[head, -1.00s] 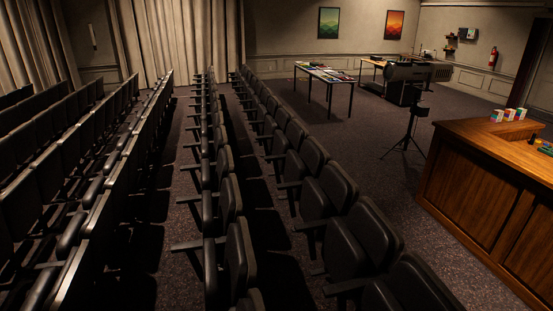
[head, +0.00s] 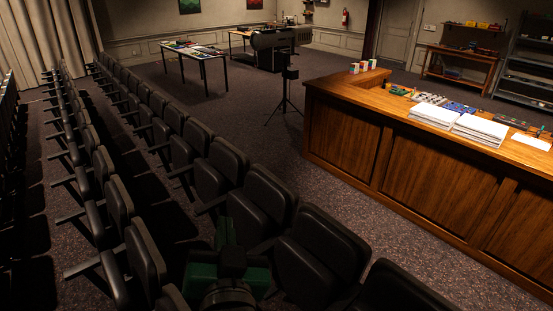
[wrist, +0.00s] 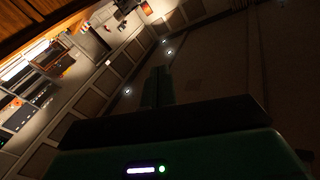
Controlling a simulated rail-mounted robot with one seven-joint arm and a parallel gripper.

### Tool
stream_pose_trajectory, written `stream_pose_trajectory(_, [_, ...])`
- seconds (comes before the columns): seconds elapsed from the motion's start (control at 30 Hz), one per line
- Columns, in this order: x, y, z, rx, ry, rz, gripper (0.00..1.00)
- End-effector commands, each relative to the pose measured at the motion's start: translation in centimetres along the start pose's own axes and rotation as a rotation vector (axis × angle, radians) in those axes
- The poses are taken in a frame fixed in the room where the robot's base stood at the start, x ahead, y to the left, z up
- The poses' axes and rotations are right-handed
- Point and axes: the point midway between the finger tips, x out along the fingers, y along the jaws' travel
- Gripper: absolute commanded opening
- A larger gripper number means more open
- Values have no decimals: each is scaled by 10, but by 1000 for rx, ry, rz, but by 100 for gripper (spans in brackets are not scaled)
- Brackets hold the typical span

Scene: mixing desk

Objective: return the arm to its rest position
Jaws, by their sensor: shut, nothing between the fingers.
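My gripper (wrist: 158,80) shows dark in the middle of the wrist view. Its fingers are together and hold nothing. The wrist view is tilted and looks across the room, with wall panels and small lights beyond the gripper. Nothing touches the gripper there.
Rows of black seats (head: 265,190) fill the left and lower middle. A wooden desk (head: 340,140) stands at the right, with white paper stacks (head: 434,116) on it. A tripod (head: 285,100) stands behind. Carpet between seats and desk is clear.

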Motion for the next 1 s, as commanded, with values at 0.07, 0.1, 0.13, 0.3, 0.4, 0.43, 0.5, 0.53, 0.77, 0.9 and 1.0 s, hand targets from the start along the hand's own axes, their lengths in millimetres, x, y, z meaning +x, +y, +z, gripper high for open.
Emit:
stream_pose_trajectory(0.07, [-27,-5,-68,-91,155,-3,0])
stream_pose_trajectory(0.1, [-42,-7,-99,-138,229,0,0])
stream_pose_trajectory(0.13, [-55,-10,-120,-173,282,4,0])
stream_pose_trajectory(0.3, [-121,-19,-201,-325,512,42,0])
stream_pose_trajectory(0.4, [-143,-22,-221,-370,579,59,0])
stream_pose_trajectory(0.43, [-146,-23,-224,-378,589,62,0])
stream_pose_trajectory(0.5, [-150,-24,-228,-386,602,66,0])
stream_pose_trajectory(0.53, [-151,-24,-228,-387,603,67,0])
stream_pose_trajectory(0.77, [-150,-24,-227,-386,600,66,0])
stream_pose_trajectory(0.9, [-150,-24,-227,-385,599,65,0])
stream_pose_trajectory(1.0, [-149,-24,-227,-385,598,65,0])
